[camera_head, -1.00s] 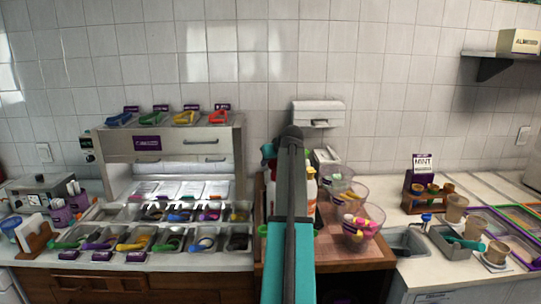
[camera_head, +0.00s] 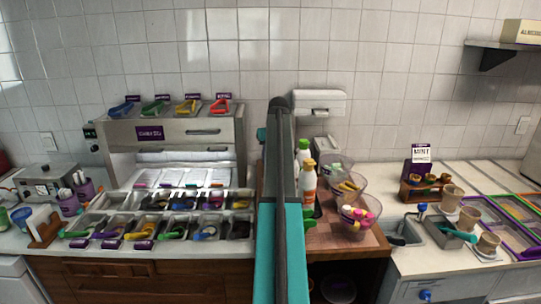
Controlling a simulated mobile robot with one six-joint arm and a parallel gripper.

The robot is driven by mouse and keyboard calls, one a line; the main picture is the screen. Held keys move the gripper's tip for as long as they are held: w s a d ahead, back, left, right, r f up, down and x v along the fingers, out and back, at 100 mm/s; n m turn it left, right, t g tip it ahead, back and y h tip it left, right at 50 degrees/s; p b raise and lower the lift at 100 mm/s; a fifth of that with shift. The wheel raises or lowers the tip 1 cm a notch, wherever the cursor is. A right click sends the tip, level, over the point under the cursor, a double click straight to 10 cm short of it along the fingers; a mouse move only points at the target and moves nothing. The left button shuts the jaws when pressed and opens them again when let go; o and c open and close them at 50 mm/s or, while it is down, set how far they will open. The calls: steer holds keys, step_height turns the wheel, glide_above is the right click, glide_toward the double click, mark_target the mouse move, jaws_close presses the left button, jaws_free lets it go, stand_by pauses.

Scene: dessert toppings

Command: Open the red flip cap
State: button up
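I cannot pick out a red flip cap for certain. A white bottle with an orange cap (camera_head: 309,180) stands upright just right of my arm. Behind it is a white bottle with a green cap (camera_head: 303,152). My arm's dark and teal links rise through the middle of the view and hide what is directly behind them. A small teal piece shows just left of the upper arm; I cannot tell what it belongs to. My gripper's fingers are not visible. A red-handled item (camera_head: 221,105) lies in the right tray on top of the metal unit.
Clear bowls (camera_head: 359,217) of colourful items stand on the wooden counter right of the bottles. The metal topping unit (camera_head: 175,132) with several trays fills the left. A white dispenser (camera_head: 318,101) is on the wall. Cups (camera_head: 467,218) and a MINT sign (camera_head: 421,153) are at right.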

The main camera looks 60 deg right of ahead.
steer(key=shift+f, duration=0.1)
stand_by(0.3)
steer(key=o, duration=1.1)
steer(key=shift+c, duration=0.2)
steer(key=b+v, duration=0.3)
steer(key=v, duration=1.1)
steer(key=shift+b, duration=0.35)
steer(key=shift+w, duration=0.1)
